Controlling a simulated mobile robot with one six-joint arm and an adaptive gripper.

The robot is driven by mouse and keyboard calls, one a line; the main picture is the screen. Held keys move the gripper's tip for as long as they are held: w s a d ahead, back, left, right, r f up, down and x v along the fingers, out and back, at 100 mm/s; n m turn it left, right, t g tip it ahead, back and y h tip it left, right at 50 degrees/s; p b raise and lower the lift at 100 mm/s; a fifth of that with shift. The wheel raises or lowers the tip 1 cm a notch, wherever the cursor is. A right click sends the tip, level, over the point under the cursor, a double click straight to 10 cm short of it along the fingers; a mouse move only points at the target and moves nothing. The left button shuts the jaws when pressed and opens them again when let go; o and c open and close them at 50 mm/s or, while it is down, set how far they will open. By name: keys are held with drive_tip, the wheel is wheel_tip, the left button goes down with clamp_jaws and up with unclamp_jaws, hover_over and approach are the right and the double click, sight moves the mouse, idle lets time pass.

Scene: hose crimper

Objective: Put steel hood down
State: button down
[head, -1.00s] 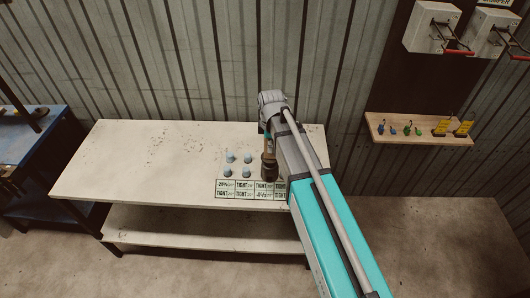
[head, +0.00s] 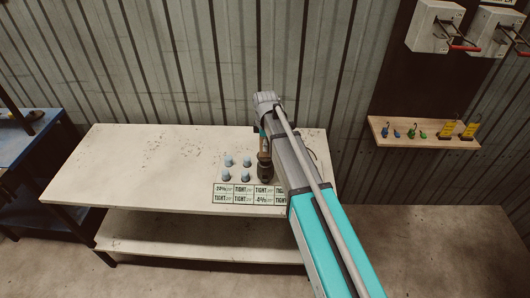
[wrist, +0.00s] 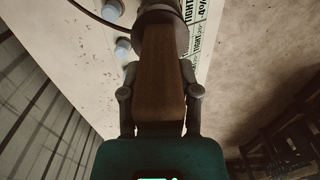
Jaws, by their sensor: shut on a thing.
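The steel hood shows as a dark, cup-like piece (head: 265,167) under a brown wooden handle (wrist: 160,75). My gripper (wrist: 160,98) is shut on this handle, with one finger on each side. In the head view the hood is roughly upright over the right part of the pale bench (head: 130,170), right of the light blue pieces. I cannot tell if its lower rim touches the bench top. My arm hides part of the bench's right end.
Several light blue pieces (head: 236,168) stand close to the hood's left. A printed label sheet (head: 248,194) lies at the bench's front edge. The bench's left half is clear. A corrugated wall (head: 180,60) is behind, and a wooden shelf (head: 423,135) hangs at right.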

idle(0.3)
drive_tip(key=shift+w+a+f+b, duration=0.1)
drive_tip(key=shift+w+f+b, duration=0.35)
drive_tip(key=shift+f+b, duration=1.55)
drive_tip(key=shift+s+f, duration=0.1)
drive_tip(key=shift+f, duration=0.05)
drive_tip(key=shift+c, duration=1.6)
unclamp_jaws()
drive_tip(key=shift+r, duration=0.25)
wheel_tip(320, 180, up, 12)
drive_tip(key=p, duration=1.2)
